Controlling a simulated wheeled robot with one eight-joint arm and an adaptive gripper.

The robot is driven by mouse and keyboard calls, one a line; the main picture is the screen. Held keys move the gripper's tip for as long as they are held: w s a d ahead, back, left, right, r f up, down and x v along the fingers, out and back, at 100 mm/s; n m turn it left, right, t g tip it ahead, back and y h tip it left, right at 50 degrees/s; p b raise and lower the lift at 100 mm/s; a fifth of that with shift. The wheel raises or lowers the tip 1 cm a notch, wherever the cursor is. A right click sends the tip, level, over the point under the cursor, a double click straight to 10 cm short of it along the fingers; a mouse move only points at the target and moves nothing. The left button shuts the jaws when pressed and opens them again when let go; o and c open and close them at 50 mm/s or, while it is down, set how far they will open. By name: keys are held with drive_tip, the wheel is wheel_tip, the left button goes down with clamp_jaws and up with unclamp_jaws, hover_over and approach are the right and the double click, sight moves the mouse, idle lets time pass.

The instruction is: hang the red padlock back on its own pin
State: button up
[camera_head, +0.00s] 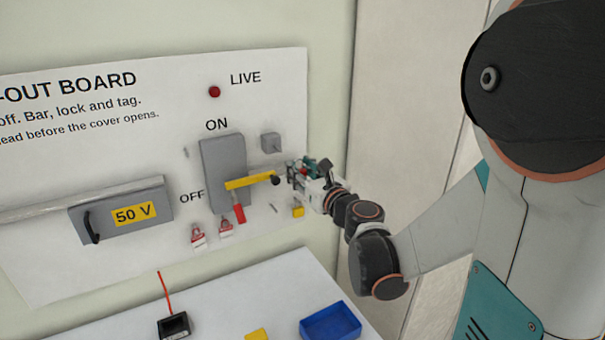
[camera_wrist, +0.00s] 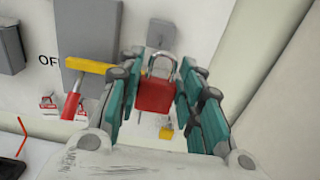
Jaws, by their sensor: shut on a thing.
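The red padlock (camera_wrist: 155,95) is held between the teal fingers of my gripper (camera_wrist: 160,85) in the wrist view. Its silver shackle points up and its red body hangs below. In the head view my gripper (camera_head: 298,174) is in front of the board, just right of the yellow lever's dark end; the padlock cannot be made out there. A bare pin (camera_head: 273,208) sticks out of the board below the lever, lower left of my gripper. Another small pin (camera_head: 186,152) is left of the switch box. The padlock appears clear of the board.
The yellow lever (camera_head: 248,181) crosses the grey switch box (camera_head: 222,160), with a red piece (camera_head: 239,213) below it. A yellow padlock (camera_head: 298,211) hangs below my gripper. Red-and-white tags (camera_head: 198,236) hang lower left. A blue tray (camera_head: 331,322) sits on the table. A grey block (camera_head: 270,142) juts out above.

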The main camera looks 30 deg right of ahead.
drive_tip(key=shift+w+f, duration=0.15)
drive_tip(key=shift+w, duration=5.9)
drive_tip(key=s, duration=0.9)
drive_tip(key=shift+r+p, duration=0.2)
drive_tip(key=shift+p, duration=0.2)
